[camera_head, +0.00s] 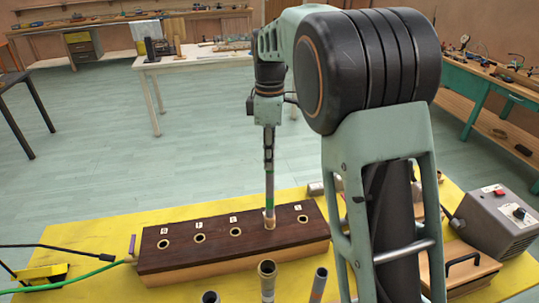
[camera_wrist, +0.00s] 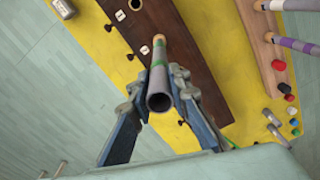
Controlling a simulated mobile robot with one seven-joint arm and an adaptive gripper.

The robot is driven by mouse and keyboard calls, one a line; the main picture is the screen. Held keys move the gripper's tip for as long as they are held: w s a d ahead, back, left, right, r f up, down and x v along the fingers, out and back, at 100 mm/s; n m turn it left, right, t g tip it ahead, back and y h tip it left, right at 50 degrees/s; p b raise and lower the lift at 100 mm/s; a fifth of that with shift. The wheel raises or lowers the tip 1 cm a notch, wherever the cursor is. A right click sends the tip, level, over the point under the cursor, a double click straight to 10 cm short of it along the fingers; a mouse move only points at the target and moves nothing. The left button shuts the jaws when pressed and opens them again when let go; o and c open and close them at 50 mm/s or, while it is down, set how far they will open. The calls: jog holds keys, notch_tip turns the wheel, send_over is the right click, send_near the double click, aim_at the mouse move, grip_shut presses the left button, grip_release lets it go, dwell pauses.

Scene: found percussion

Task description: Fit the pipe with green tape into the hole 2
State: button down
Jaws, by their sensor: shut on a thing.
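My gripper (camera_wrist: 157,92) is shut on a grey pipe with green tape (camera_wrist: 160,72). In the wrist view I look down along the pipe from its open near end, with the green band farther down and a tan far end. In the head view the pipe (camera_head: 270,190) stands about upright. Its tan lower end meets the top of the dark wooden block (camera_head: 184,258) between two labelled holes. I cannot tell whether the end is inside a hole or resting on it. The number labels are too small to read surely, so hole 2 is not identified.
The block stands on a yellow table (camera_head: 100,215). Loose pipes (camera_head: 267,285) stand in front of it. A grey box with buttons (camera_head: 497,222) is at the right, and a green cable (camera_head: 75,281) runs at the left. In the wrist view, a wooden rack (camera_wrist: 264,60) holds pipes at right.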

jog(key=shift+f+b, duration=0.45)
jog(key=shift+f, duration=0.45)
jog(key=c, duration=1.7)
grip_release()
jog(key=shift+c, duration=0.2)
notch_tip(320, 180, up, 12)
